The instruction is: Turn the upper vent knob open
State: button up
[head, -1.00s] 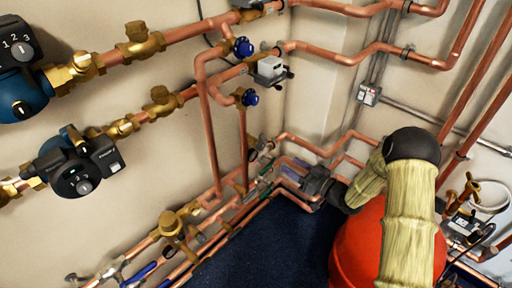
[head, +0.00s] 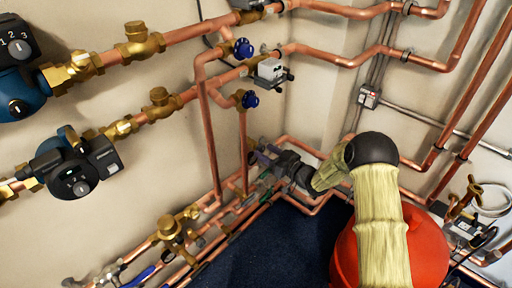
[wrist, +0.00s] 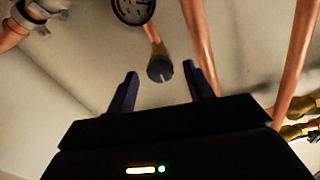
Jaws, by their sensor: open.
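Two blue round vent knobs sit on brass fittings near the wall in the head view. The upper knob (head: 243,48) is above and slightly left of the lower knob (head: 250,99). My gripper (head: 256,153) is below both knobs, apart from them, close to the lower pipes. In the wrist view my gripper (wrist: 160,88) has its two dark fingers spread with nothing between them. A dark round cap on a brass stem (wrist: 160,70) appears beyond the fingertips, roughly centred. I cannot tell which fitting it is.
Copper pipes (head: 213,140) run down beside the knobs. A grey valve box (head: 270,69) stands just right of them. Black pumps (head: 75,170) are at the left. A red vessel (head: 420,250) is beside my arm. A gauge (wrist: 132,8) shows in the wrist view.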

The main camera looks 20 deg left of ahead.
aim_at(256, 146)
jog(key=x, duration=0.5)
jog(key=shift+w+a, duration=0.1)
jog(key=shift+a, duration=0.15)
jog(key=c, duration=1)
